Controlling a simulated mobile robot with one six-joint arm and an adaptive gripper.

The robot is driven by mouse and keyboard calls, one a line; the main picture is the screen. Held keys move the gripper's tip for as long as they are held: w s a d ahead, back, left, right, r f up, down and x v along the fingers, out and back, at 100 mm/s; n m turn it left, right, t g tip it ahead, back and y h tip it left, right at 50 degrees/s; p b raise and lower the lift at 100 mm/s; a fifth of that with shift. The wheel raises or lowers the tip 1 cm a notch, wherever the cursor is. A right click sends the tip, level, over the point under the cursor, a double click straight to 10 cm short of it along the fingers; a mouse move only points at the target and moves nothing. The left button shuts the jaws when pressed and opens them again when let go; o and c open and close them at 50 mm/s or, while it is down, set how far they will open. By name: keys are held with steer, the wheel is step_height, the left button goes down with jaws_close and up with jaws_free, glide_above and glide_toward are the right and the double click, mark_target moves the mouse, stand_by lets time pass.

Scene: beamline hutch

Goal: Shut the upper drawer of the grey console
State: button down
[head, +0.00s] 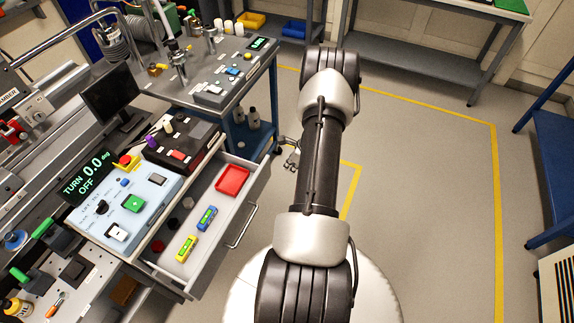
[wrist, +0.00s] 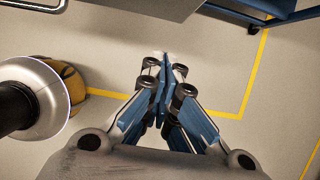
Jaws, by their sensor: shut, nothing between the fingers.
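The upper drawer (head: 218,208) of the grey console (head: 150,192) stands pulled out to the right in the head view. A bar handle (head: 243,226) is on its front; a handle also shows at the top left edge of the wrist view (wrist: 38,5). In the drawer lie a red tray (head: 232,181), a blue item (head: 207,218), a yellow item (head: 187,248) and small dark pieces. My gripper (head: 291,158) is beyond and right of the drawer, apart from it, partly hidden by my arm. In the wrist view its fingers (wrist: 165,68) are together and empty.
A blue-framed workbench (head: 225,85) with instruments stands behind the drawer. A monitor (head: 110,97) and a control panel (head: 128,200) are left of the drawer. Open floor (head: 430,180) with yellow lines lies to the right. A blue bench (head: 555,140) is at the far right.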

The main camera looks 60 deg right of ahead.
steer(key=w+f+b, duration=0.2)
steer(key=w+f, duration=0.4)
steer(key=shift+w+a+f, duration=0.2)
steer(key=shift+w+a, duration=0.05)
steer(key=shift+w, duration=0.05)
